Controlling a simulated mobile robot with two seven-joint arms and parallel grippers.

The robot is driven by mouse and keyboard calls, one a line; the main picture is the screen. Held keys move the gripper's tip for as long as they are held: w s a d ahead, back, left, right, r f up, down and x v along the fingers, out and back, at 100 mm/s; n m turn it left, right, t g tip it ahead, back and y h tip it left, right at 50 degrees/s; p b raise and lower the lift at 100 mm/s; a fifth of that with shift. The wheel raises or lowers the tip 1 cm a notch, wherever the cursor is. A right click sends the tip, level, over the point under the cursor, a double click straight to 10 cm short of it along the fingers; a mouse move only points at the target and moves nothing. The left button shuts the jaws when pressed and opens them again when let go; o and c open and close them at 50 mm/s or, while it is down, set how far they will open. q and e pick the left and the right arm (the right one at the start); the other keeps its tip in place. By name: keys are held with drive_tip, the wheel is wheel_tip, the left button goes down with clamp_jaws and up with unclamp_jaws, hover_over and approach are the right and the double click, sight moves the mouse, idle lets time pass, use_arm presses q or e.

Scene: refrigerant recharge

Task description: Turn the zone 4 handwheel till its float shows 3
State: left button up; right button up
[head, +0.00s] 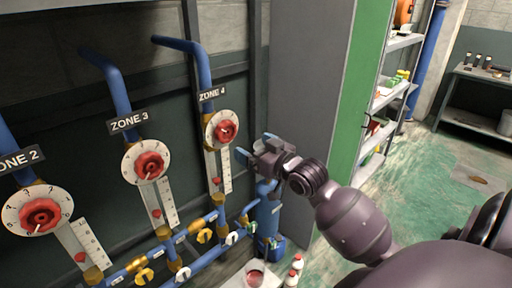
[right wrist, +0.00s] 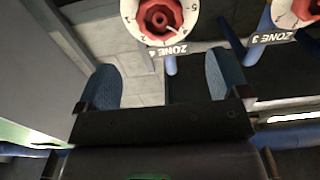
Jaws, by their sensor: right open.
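The zone 4 handwheel (head: 226,131) is a red wheel on a white numbered dial, under the "ZONE 4" label (head: 212,94). Below it hangs a white scale with a red float (head: 216,181); its numbers are too small to read. My right gripper (head: 256,145) is open and empty, just right of the dial and apart from it. In the right wrist view the two blue-padded fingers (right wrist: 164,85) are spread wide, and the zone 4 wheel (right wrist: 160,17) shows upside down beyond them at the top. My left gripper is not in view.
The zone 3 handwheel (head: 150,165) and zone 2 handwheel (head: 41,214) sit to the left on similar dials. Blue pipes with yellow valves (head: 204,236) run below. A grey cabinet side (head: 304,110) stands right of zone 4. Bottles (head: 294,270) stand low at the front.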

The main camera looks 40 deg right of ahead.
sight(228, 133)
drive_tip(key=shift+w+a, duration=0.2)
drive_tip(key=shift+w, duration=2.1)
drive_tip(key=shift+w+a, duration=0.2)
drive_tip(key=shift+w, duration=2.1)
drive_tip(key=c, duration=0.9)
drive_tip(key=shift+m, duration=1.2)
drive_tip(key=shift+m, duration=1.1)
drive_tip(key=shift+m, duration=1.1)
